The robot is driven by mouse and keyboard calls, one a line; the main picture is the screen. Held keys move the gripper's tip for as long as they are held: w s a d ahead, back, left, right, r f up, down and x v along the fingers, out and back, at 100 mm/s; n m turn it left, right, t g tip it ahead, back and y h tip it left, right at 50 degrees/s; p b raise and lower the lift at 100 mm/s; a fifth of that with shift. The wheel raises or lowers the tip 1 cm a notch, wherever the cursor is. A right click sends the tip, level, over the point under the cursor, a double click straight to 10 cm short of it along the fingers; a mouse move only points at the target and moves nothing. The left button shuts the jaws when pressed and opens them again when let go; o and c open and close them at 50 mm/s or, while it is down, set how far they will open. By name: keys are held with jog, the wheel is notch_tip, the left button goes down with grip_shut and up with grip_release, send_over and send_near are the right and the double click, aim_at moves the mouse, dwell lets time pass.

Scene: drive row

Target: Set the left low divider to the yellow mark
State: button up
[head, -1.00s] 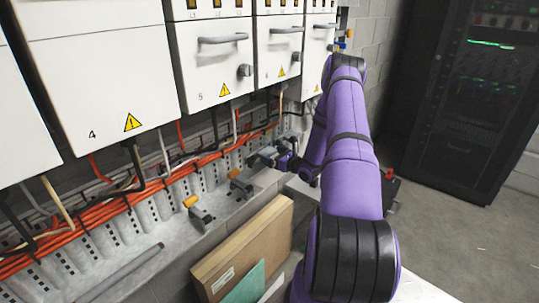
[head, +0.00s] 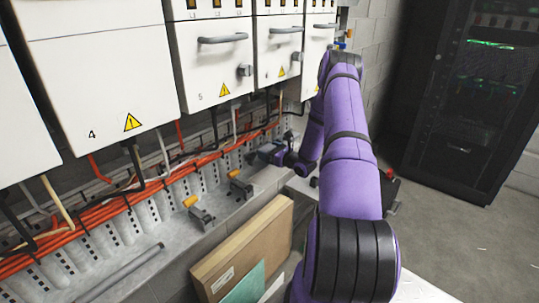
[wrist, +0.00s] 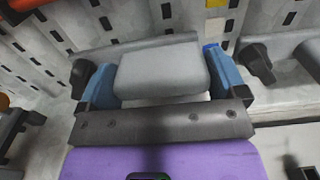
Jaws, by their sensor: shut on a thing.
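My gripper (wrist: 160,80) has its two blue fingers on either side of a smooth grey block (wrist: 160,70) in the wrist view, shut on it. The block looks like a low divider on the grey ledge; I cannot tell from the frames whether it is the left one. In the head view my gripper (head: 262,153) is over the ledge below the cabinets, and the held block is too small to make out. A small yellow mark (wrist: 216,3) shows at the wrist view's top edge, above and right of the block, apart from it.
Two grey clamps with orange knobs (head: 190,202) (head: 235,174) stand on the ledge left of my gripper. A black knob (wrist: 256,62) is close right of my fingers. Orange cables (head: 120,195) run behind. Cardboard (head: 240,245) leans below the ledge.

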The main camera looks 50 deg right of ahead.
notch_tip(320, 180, up, 5)
dwell(0.4)
jog(key=o, duration=1)
jog(key=shift+r, duration=0.15)
jog(key=shift+s+d, duration=0.1)
jog(key=shift+s, duration=0.4)
jog(key=s, duration=0.9)
jog(key=shift+s+d, duration=0.35)
jog(key=shift+s, duration=0.05)
